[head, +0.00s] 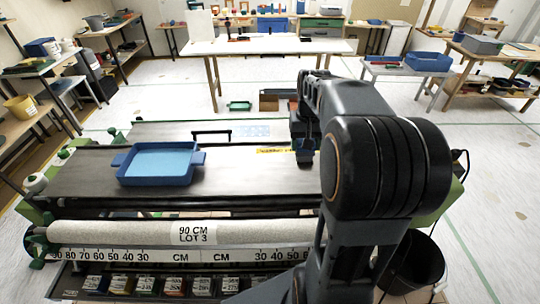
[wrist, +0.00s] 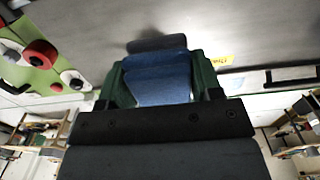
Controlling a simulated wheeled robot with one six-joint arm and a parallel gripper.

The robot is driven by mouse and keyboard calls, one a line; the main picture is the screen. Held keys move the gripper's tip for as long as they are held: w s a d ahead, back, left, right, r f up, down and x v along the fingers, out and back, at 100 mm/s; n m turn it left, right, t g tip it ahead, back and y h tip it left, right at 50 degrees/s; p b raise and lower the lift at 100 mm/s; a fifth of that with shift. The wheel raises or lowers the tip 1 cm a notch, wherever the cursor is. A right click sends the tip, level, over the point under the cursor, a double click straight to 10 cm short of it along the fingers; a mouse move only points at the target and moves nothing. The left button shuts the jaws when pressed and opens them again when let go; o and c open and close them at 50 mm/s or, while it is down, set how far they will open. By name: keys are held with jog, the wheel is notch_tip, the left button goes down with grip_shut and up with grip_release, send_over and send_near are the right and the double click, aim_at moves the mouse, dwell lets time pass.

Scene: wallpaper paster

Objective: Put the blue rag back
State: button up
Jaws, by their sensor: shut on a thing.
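My gripper (wrist: 160,68) shows in the wrist view with its green fingers on either side of the blue rag (wrist: 158,84). It is shut on the rag, whose blue folds fill the space between the fingers. In the head view the gripper end (head: 305,142) hangs over the right part of the dark machine top, and a bit of blue shows there. Whether the rag touches the surface is unclear. A blue tray (head: 158,163) with handles sits on the left of the machine top, apart from the gripper, and looks empty.
The dark machine top (head: 240,175) is clear between the tray and my gripper. A yellow label (head: 273,150) lies near the gripper. A paper roll (head: 120,232) and a ruler strip run along the front. A black bucket (head: 415,262) stands at the right.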

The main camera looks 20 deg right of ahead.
jog(key=shift+w, duration=0.1)
jog(key=w+a+f+p, duration=0.2)
jog(key=w+a+f, duration=0.15)
jog(key=w, duration=0.45)
jog(key=p, duration=0.1)
send_over(271, 157)
jog(key=s, duration=0.1)
jog(key=f, duration=0.5)
jog(key=shift+s+d, duration=0.15)
jog(key=shift+s, duration=0.05)
jog(key=shift+w+f+p, duration=0.3)
jog(key=shift+f, duration=0.1)
jog(key=shift+w+a+f, duration=0.1)
jog(key=shift+w+f, duration=0.05)
jog(key=shift+f, duration=0.4)
jog(key=shift+w+a+f, duration=0.1)
jog(key=shift+w+f, duration=0.05)
jog(key=shift+f, duration=0.4)
jog(key=shift+f+p, duration=0.3)
jog(key=shift+f, duration=0.3)
jog(key=o, duration=0.9)
jog(key=shift+f, duration=0.1)
jog(key=shift+o, duration=0.2)
